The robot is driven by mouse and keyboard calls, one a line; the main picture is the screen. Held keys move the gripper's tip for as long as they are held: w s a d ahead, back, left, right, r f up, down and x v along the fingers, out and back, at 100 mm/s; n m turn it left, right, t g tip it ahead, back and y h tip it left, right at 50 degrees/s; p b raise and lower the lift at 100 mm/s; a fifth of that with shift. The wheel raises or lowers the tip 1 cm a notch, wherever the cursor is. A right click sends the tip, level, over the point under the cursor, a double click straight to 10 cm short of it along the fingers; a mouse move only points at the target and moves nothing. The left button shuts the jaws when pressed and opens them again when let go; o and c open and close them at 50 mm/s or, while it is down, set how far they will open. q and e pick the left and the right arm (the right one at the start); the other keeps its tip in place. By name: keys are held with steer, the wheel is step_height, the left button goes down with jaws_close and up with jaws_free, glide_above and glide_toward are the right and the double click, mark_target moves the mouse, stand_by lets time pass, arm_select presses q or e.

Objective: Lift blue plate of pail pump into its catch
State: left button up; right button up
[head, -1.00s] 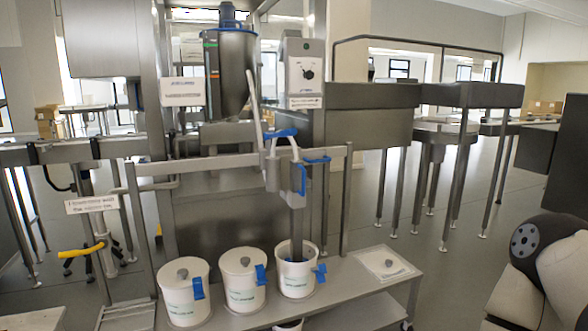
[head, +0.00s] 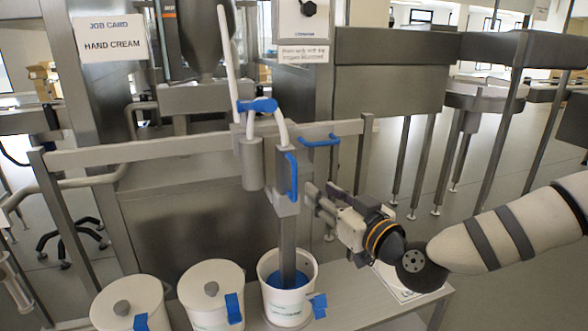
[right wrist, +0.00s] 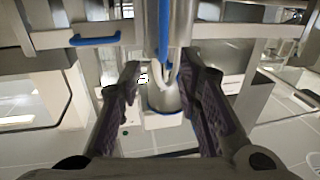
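The pail pump's column (head: 288,238) stands upright, its lower end inside an open white pail (head: 287,305). The blue plate (head: 291,279) shows as a blue surface inside this pail, around the foot of the column. A vertical blue handle (head: 292,178) is on the pump's block. A blue piece (head: 257,105) sits above at the hose. My right gripper (head: 312,194) is beside the pump, just right of the handle. In the right wrist view my right gripper (right wrist: 163,82) has its fingers apart, with the pump ahead between them. I cannot make out the catch.
Two lidded white pails (head: 211,295) (head: 131,305) stand left of the open one on the bench. A steel crossbar (head: 190,146) runs behind the pump and carries a second blue handle (head: 320,141). A job card sign (head: 110,39) hangs at upper left.

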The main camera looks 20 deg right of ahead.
mark_target(296, 175)
steer(key=x, duration=0.3)
steer(key=b+x, duration=0.1)
steer(key=x, duration=0.6)
steer(key=shift+a+f+b, duration=0.2)
steer(key=shift+a+b, duration=0.1)
steer(key=shift+b, duration=0.05)
steer(key=shift+w+a+r, duration=0.1)
steer(key=shift+w, duration=0.3)
arm_select(q)
steer(key=shift+s+a+f+g, duration=0.15)
steer(key=shift+s+f+g, duration=0.25)
steer(key=shift+s+f, duration=0.75)
steer(key=shift+r, duration=0.1)
arm_select(e)
jaws_close()
